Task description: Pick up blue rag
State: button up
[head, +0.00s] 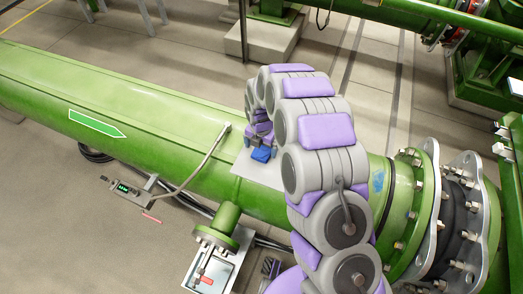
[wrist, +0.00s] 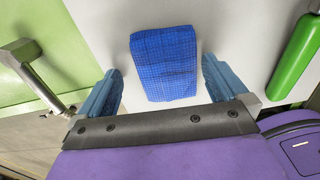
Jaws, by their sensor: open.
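The blue rag (wrist: 165,65) is a folded, checked rectangle. It lies flat on a pale plate (wrist: 225,25) in the wrist view. In the head view the rag (head: 261,155) is a small blue patch on the plate (head: 258,174) on top of the green pipe, just under the end of my arm. My gripper (wrist: 163,85) is open, its two blue-grey fingers at the left and right of the rag. The rag lies between and beyond the fingertips with a gap on each side. I cannot tell the height of the fingers above the plate.
A large green pipe (head: 90,100) runs across the scene. A metal handle (wrist: 38,75) stands left of the plate, and a green cylinder (wrist: 298,58) lies at its right. A bolted flange (head: 425,200) is right of my arm. The floor (head: 50,205) in front is mostly open.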

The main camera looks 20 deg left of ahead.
aim_at(264, 149)
jog(key=shift+a, duration=0.1)
jog(key=shift+c, duration=1.2)
jog(key=shift+d+r, duration=0.2)
jog(key=shift+d, duration=0.65)
jog(key=c, duration=0.5)
jog(key=shift+a, duration=0.1)
jog(key=shift+c, duration=1.4)
jog(key=shift+a+f, duration=0.15)
jog(key=shift+a, duration=0.4)
jog(key=shift+c, duration=0.2)
jog(key=shift+d+r, duration=0.15)
jog(key=shift+r, duration=0.2)
jog(key=r, duration=0.2)
jog(key=r+p, duration=0.1)
jog(key=shift+d, duration=0.25)
jog(key=shift+s+r, duration=0.15)
jog(key=shift+s, duration=0.2)
jog(key=s+a+r+p, duration=0.1)
jog(key=s+p, duration=0.2)
jog(key=s, duration=1.2)
jog(key=shift+s+a, duration=0.15)
jog(key=shift+a, duration=0.1)
